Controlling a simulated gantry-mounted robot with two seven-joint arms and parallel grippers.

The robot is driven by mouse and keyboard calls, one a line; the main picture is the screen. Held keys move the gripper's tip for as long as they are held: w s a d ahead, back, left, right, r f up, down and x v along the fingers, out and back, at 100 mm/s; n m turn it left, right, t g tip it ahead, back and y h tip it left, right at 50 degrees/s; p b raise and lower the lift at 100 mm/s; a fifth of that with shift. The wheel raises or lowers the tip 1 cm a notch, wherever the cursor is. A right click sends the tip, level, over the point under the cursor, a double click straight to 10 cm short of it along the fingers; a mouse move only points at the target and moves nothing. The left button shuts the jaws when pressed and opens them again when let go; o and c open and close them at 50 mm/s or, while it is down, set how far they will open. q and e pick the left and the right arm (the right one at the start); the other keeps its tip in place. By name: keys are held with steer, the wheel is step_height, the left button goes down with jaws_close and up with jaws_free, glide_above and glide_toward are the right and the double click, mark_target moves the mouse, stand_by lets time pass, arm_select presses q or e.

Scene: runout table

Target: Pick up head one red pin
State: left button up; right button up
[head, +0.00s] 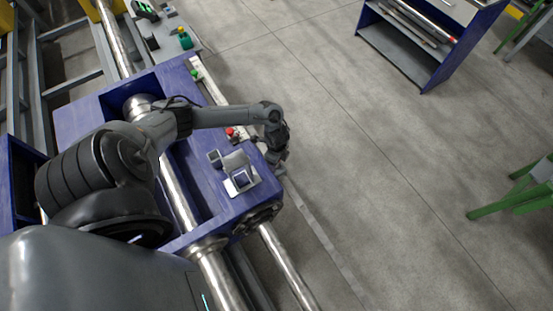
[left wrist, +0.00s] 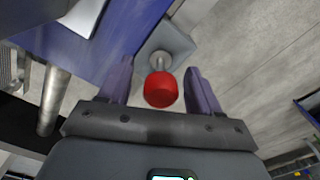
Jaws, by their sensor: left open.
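A red pin head (left wrist: 161,90) shows in the left wrist view, on a short metal stem over a grey plate (left wrist: 180,42) at the edge of the blue machine. It lies between the two fingers of my left gripper (left wrist: 157,72), which is open, with a gap on each side. In the head view a red knob (head: 231,133) sits on the light rail along the blue machine, partly behind my left arm. My left gripper (head: 277,155) hangs at the machine's right edge there; its fingertips are hard to make out. My right gripper is not in view.
The blue machine (head: 200,188) carries a grey bracket (head: 240,178) close to my left gripper. Long metal bars (head: 288,265) run past it. A blue shelf (head: 405,60) stands at the upper right and a green stand (head: 505,205) at the right. Grey floor between is clear.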

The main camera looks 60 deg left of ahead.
arm_select(q)
steer(key=shift+f, duration=0.25)
jaws_close()
steer(key=shift+r, duration=0.15)
